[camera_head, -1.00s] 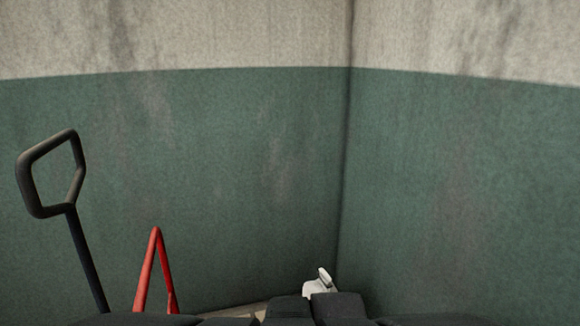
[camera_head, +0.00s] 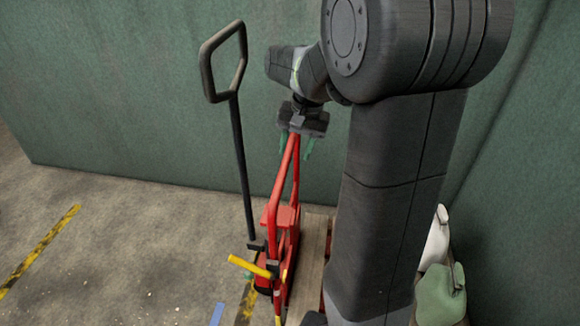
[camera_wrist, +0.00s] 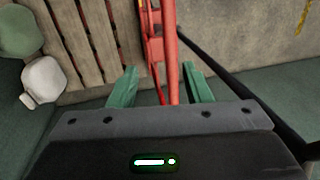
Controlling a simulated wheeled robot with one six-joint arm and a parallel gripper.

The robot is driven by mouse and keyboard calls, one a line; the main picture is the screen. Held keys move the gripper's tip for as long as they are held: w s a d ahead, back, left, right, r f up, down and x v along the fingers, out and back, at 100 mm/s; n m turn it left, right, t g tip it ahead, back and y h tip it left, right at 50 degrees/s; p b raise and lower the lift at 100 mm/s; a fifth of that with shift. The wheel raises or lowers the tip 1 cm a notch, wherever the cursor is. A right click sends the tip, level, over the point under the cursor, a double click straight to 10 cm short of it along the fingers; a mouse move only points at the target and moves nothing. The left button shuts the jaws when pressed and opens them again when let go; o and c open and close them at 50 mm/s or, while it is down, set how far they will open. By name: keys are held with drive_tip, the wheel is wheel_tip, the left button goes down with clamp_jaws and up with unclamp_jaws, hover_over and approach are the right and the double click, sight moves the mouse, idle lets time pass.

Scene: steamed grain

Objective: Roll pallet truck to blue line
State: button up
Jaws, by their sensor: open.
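The pallet truck (camera_head: 284,217) stands at the centre of the head view, with a red body and frame. Its black pull handle (camera_head: 244,150) rises at the left and ends in a loop. A small piece of blue line (camera_head: 217,315) shows on the floor at the bottom edge, left of the truck. My gripper (camera_head: 297,150) is open at the top of the red frame. In the wrist view its green fingers (camera_wrist: 160,75) stand on either side of the red frame (camera_wrist: 172,50), with gaps visible. The truck's lower parts are partly hidden.
A slatted wooden pallet (camera_head: 311,265) lies right of the truck; it also shows in the wrist view (camera_wrist: 90,40). White (camera_head: 436,240) and green sacks (camera_head: 440,295) lie by the right wall. Green walls close the back and right. Open concrete floor with yellow markings (camera_head: 40,250) extends left.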

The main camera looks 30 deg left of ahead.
sight(279, 185)
drive_tip(key=a+f, duration=0.1)
drive_tip(key=f, duration=0.3)
drive_tip(key=a+f+b, duration=0.1)
drive_tip(key=a+f, duration=0.1)
drive_tip(key=f, duration=0.2)
drive_tip(key=s+a+f, duration=0.1)
drive_tip(key=f, duration=0.4)
drive_tip(key=shift+a+f+b, duration=0.1)
drive_tip(key=shift+a+b, duration=0.05)
drive_tip(key=shift+b, duration=0.2)
drive_tip(key=shift+c, duration=0.2)
clamp_jaws()
